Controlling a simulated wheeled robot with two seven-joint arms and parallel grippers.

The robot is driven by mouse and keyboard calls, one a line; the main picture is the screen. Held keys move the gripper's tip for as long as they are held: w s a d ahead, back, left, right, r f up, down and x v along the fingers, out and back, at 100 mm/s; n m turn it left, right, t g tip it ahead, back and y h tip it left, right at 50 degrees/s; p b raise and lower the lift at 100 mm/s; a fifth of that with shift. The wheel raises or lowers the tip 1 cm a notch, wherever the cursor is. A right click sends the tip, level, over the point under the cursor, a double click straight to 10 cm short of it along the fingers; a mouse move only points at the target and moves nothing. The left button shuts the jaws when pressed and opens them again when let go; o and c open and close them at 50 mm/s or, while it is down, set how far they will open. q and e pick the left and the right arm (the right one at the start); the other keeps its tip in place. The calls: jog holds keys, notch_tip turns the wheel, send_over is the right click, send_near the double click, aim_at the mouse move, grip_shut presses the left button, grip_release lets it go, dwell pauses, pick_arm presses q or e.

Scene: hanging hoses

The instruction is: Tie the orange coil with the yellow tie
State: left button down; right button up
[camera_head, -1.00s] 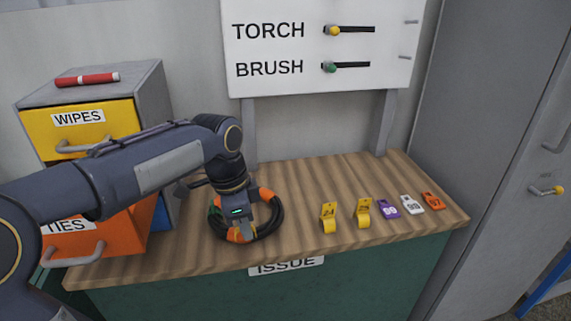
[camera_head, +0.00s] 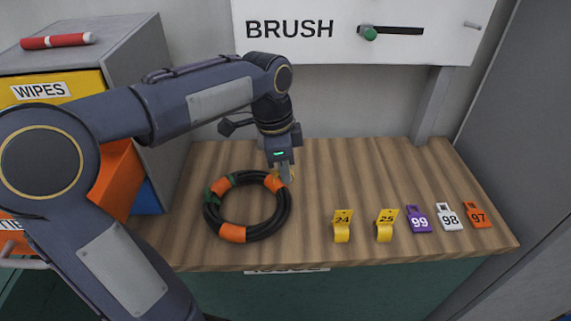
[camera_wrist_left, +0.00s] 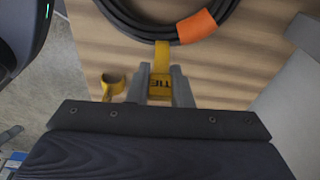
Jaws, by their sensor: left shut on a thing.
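My left gripper (camera_head: 284,175) is at the coil's back right rim, beside an orange band. It is shut on the yellow tie (camera_wrist_left: 160,84), whose lettering shows between the fingers in the left wrist view. There, the yellow strap reaches from the fingers to the hose (camera_wrist_left: 150,32) near an orange band. I cannot tell whether the strap goes around the hose. My right gripper is not in view.
Yellow tags 24 (camera_head: 342,227) and 25 (camera_head: 385,226), a purple tag (camera_head: 418,220), a white tag (camera_head: 449,217) and an orange tag (camera_head: 477,215) stand right of the coil. The drawer cabinet (camera_head: 140,75) is at left. The counter behind the tags is clear.

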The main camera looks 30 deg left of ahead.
aim_at(286, 196)
pick_arm(q)
jog(key=shift+f+b, duration=1)
jog(key=shift+f, duration=0.95)
jog(key=shift+f, duration=0.25)
jog(key=shift+f+b, duration=0.7)
jog(key=shift+f, duration=0.05)
jog(key=shift+s+f, duration=0.1)
